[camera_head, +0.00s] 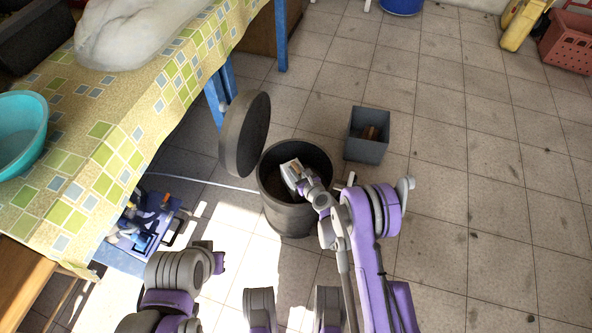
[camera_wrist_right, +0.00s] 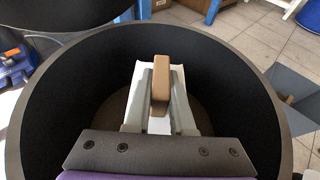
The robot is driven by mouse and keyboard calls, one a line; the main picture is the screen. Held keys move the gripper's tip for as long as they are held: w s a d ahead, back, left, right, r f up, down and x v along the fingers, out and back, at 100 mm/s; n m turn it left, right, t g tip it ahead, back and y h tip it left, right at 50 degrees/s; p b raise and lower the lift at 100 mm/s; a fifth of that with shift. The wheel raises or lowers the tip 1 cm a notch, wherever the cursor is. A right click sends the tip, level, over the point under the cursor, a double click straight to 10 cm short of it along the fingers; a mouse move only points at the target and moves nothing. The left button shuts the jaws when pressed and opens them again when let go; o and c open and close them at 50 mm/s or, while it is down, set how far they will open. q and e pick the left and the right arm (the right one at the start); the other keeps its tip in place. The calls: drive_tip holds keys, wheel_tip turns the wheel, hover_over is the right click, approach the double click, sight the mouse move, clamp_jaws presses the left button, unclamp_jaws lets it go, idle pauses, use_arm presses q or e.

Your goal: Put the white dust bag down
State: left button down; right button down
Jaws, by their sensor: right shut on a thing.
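My left gripper is not in view, only part of that arm.
The bin's round lid (camera_head: 246,133) stands tilted open at its left. A square grey bin (camera_head: 366,150) with a brown piece inside stands behind right.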

drive_tip(key=shift+f, duration=0.55)
drive_tip(key=c, duration=0.8)
unclamp_jaws()
drive_tip(key=shift+o, duration=0.2)
